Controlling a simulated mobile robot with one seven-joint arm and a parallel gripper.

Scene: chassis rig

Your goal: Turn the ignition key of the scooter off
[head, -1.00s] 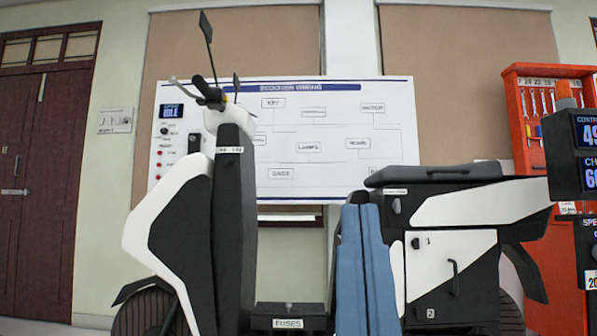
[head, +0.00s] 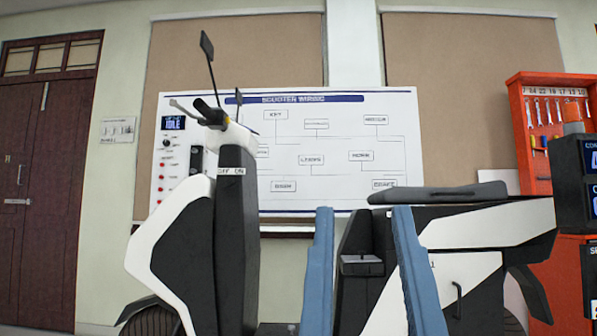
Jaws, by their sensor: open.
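The black and white scooter (head: 170,262) stands in front of me. Its dark front column (head: 235,230) carries a white "OFF ON" label (head: 231,170) below the handlebar. The ignition key is too small and dark to make out near that label, so its position cannot be told. My gripper (head: 363,209) shows as two blue fingers pointing up, set wide apart with nothing between their tips. It is to the right of the column and lower than the label, in front of the seat side of the scooter, part of which it hides.
A handlebar with a mirror (head: 207,47) rises above the column. The black seat (head: 440,193) is at the right. A wiring board (head: 290,130) hangs behind. A red tool rack (head: 545,125) and dark display boxes (head: 573,180) stand at the far right. Space between column and fingers looks free.

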